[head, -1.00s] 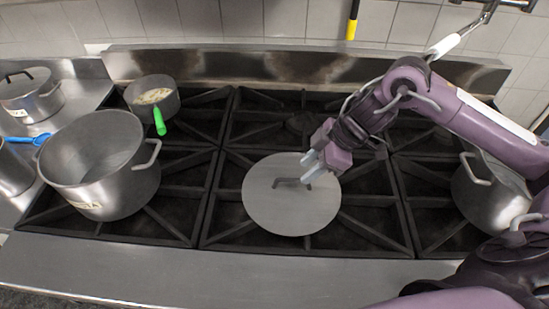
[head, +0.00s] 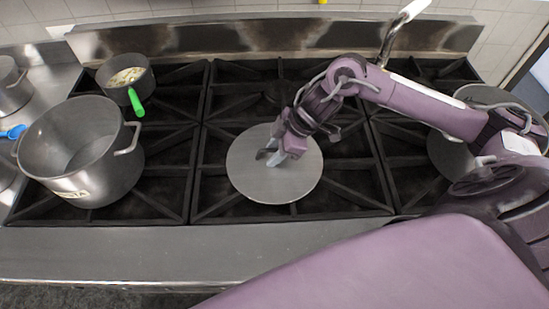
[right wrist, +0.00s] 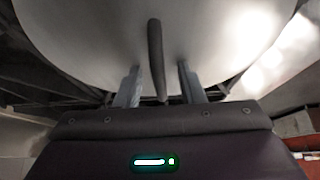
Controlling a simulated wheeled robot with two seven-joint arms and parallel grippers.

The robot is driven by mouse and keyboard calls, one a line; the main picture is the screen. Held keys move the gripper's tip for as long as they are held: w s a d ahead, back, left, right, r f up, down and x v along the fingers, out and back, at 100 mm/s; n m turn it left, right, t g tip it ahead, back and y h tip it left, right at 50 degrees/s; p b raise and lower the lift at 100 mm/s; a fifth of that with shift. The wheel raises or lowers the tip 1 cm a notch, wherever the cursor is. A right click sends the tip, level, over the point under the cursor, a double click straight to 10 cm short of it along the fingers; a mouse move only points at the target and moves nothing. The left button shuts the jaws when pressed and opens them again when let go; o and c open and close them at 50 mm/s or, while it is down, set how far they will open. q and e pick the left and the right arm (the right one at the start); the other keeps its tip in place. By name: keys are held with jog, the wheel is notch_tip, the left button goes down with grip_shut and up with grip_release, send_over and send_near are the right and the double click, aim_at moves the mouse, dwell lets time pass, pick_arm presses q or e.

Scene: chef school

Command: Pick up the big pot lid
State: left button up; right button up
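The big pot lid (head: 260,187) is a flat round grey metal disc lying over the middle front burner grate. My right gripper (head: 268,155) is low over the lid's middle and hides most of its handle in the head view. In the right wrist view the lid (right wrist: 90,45) fills the upper part. Its dark bar handle (right wrist: 155,50) stands between the two fingers of my right gripper (right wrist: 160,85). The fingers are apart, with a visible gap on each side of the handle. My left gripper is in neither view.
A large open pot (head: 75,165) stands on the left grates. A small pan (head: 120,85) with a green handle (head: 136,103) and pale food is behind it. Another large pot (head: 450,155) is at the right, partly behind my arm. A steel counter strip (head: 110,250) runs along the front.

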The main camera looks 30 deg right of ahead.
grip_shut()
jog(key=shift+r, duration=0.2)
